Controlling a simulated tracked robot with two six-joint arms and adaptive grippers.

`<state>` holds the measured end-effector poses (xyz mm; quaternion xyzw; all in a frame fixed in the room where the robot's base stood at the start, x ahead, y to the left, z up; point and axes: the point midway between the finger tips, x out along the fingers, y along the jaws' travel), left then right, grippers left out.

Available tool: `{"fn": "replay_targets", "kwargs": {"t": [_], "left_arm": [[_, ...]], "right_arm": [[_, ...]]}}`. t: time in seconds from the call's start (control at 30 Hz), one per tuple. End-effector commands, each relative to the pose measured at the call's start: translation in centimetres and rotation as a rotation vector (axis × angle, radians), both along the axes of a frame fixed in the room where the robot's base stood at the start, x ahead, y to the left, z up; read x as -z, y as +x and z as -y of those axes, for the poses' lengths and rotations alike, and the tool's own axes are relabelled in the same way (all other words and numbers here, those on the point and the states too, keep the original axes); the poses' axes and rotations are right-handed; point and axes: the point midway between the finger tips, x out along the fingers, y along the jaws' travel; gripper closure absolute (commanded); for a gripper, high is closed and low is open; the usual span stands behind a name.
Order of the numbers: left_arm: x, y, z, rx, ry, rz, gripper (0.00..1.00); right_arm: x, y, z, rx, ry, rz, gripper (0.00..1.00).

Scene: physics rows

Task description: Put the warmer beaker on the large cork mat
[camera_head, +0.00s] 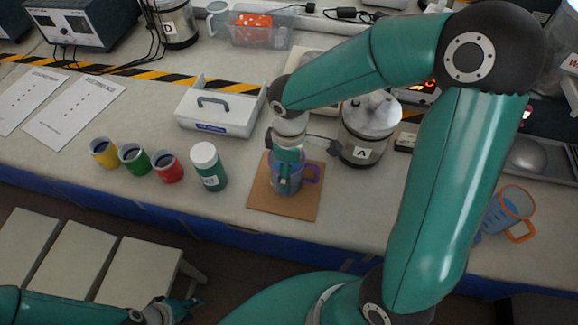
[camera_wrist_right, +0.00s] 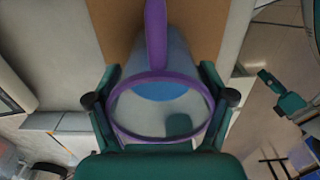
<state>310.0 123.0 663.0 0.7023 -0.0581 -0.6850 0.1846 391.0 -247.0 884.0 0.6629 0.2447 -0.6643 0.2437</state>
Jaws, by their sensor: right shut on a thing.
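A beaker with a purple rim and handle (camera_head: 283,186) and blue liquid is at the large cork mat (camera_head: 261,203); I cannot tell whether its base touches the mat. My right gripper (camera_head: 288,172) is shut on this beaker from above. In the right wrist view the purple rim (camera_wrist_right: 160,137) lies between the two fingers, with the cork behind it. A second beaker with an orange rim and handle (camera_head: 512,204) and blue contents stands at the right, partly behind my right arm. My left gripper (camera_head: 190,304) is open and empty at the lower left, off the bench. Nothing visible shows which beaker is warmer.
A lidded metal jar (camera_head: 362,135) stands close right of the mat. A white box with a handle (camera_head: 215,110) is behind left. A green bottle (camera_head: 209,168) and red, green and yellow cups (camera_head: 168,168) stand left. Papers (camera_head: 75,110) lie farther left.

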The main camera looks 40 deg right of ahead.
Motion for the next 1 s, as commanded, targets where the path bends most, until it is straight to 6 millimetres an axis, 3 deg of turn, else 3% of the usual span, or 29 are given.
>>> {"fn": "replay_targets", "kwargs": {"t": [0.37, 0.4, 0.5, 1.0], "left_arm": [[0.3, 0.0, 0.0, 0.0, 0.0, 0.0, 0.6], [0.3, 0.0, 0.0, 0.0, 0.0, 0.0, 0.6], [0.2, 0.0, 0.0, 0.0, 0.0, 0.0, 0.6], [-0.1, 0.0, 0.0, 0.0, 0.0, 0.0, 0.6]], "right_arm": [[0.6, 0.0, 0.0, 0.001, 0.0, 0.001, 0.69], [0.6, 0.0, 0.0, 0.001, 0.001, 0.001, 0.16], [0.5, 0.0, 0.0, 0.0, 0.001, 0.001, 0.0], [-0.4, 0.1, 0.0, 0.0, -0.001, 0.003, 0.0]]}}
